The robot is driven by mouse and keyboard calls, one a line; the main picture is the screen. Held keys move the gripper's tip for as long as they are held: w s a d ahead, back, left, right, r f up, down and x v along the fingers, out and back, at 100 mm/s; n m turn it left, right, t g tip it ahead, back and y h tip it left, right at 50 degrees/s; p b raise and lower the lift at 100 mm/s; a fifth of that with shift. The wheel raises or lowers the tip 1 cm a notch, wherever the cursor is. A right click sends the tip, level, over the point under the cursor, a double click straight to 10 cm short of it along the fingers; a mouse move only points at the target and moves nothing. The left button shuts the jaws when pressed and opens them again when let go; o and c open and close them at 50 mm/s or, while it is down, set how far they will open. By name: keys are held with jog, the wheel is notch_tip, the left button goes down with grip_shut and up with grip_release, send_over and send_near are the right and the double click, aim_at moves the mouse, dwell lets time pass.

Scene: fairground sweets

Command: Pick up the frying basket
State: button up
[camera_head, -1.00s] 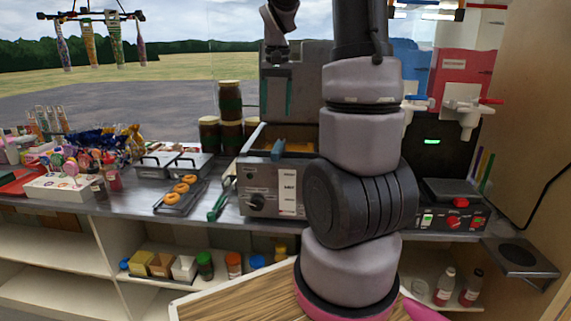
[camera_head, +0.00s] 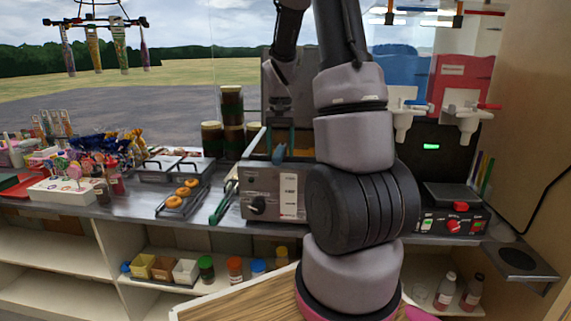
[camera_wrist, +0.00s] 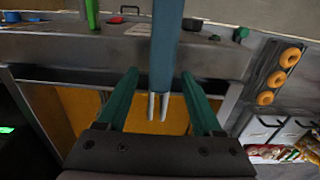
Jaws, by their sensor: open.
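The frying basket's blue handle (camera_head: 279,153) shows at the front of the fryer (camera_head: 262,194) in the head view. In the wrist view the blue handle (camera_wrist: 166,45) runs between the green fingers of my gripper (camera_wrist: 159,73), with a gap on each side. Two pale metal rods run from the handle's end over the amber fryer well (camera_wrist: 85,110). The basket's body is mostly hidden by my gripper and arm. My gripper is open and holds nothing. In the head view it is low over the fryer, its fingertips partly hidden.
A doughnut tray (camera_head: 166,211) and green-handled tongs (camera_head: 221,205) lie left of the fryer. Tall jars (camera_head: 231,118) stand behind it. A black machine with red knobs (camera_head: 452,222) and drink taps (camera_head: 460,122) are on the right. Bare counter (camera_head: 125,208) shows at left.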

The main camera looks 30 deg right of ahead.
jog(key=shift+f, duration=0.3)
grip_shut()
dwell(1.2)
